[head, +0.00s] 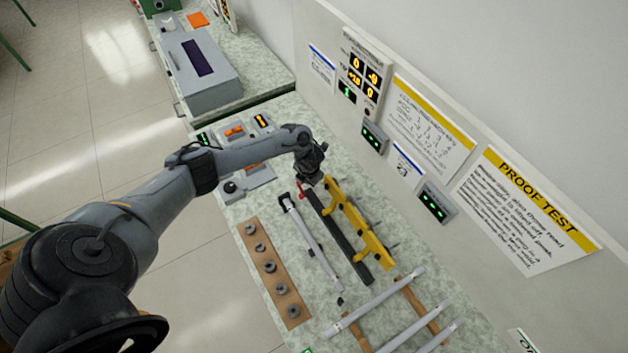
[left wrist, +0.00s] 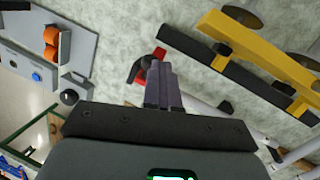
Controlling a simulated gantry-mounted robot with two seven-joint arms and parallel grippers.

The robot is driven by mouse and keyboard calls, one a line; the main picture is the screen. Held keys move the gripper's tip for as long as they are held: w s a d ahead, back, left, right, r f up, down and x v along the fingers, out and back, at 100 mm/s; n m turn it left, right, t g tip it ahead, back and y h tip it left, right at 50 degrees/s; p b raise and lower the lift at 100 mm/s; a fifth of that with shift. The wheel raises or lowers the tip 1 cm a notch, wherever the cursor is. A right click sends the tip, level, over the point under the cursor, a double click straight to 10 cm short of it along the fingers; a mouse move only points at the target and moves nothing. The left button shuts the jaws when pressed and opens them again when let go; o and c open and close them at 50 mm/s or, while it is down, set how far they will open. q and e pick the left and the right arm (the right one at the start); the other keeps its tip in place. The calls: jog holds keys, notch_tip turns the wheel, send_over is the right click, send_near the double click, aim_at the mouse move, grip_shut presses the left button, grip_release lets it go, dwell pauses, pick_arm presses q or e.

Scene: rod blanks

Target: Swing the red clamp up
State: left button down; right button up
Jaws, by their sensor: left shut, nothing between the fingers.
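The red clamp (head: 301,191) is a small red piece at the far end of a dark bar (head: 338,236). In the left wrist view the red clamp (left wrist: 143,70) shows just beyond my fingertips and is partly hidden by them. I cannot tell whether they touch it. My left gripper (head: 310,180) points down at this end of the bar. In the left wrist view the fingers of my left gripper (left wrist: 160,72) are together with nothing between them. My right gripper is not in view.
A yellow rack (head: 357,226) stands right of the bar, and a silver rod (head: 313,240) lies left of it. A brown board (head: 263,253) holds several grey rings. Several pale rods (head: 384,297) rest on wooden strips in front. A wall with signs (head: 515,210) bounds the right.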

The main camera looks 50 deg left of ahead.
pick_arm(q)
jog(key=shift+s+a+r+p, duration=0.15)
jog(key=shift+a+r+p, duration=0.05)
jog(key=shift+r+p, duration=0.55)
jog(key=s+p+v, duration=0.1)
jog(key=p+v, duration=0.7)
jog(key=v, duration=0.2)
dwell(0.3)
jog(key=shift+s+f, duration=0.1)
